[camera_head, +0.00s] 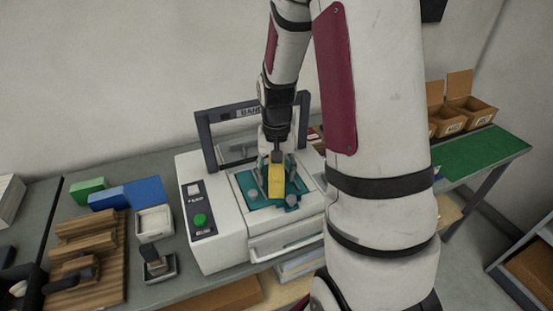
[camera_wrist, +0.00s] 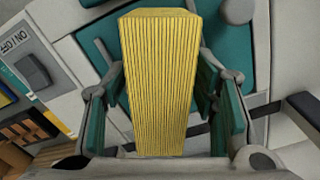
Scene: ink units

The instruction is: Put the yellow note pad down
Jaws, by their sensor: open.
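The yellow note pad (camera_head: 276,181) is a tall block over the teal bed of the white machine (camera_head: 215,240). In the wrist view the note pad (camera_wrist: 158,80) stands between the fingers of my gripper (camera_wrist: 165,120), its ridged side facing the camera. My gripper (camera_head: 277,165) is open around the pad, and a gap shows beside the pad on at least the left side. The teal bed (camera_head: 243,183) lies under and around the pad. The pad's underside is hidden, so I cannot tell for sure whether it rests on the bed.
The machine's dark frame (camera_head: 206,143) rises behind my gripper. A green button (camera_head: 200,220) is on its left panel. Left of it are a blue block (camera_head: 145,191), a white tray (camera_head: 154,222) and a striped wooden rack (camera_head: 115,270). A green mat (camera_head: 485,152) lies at right.

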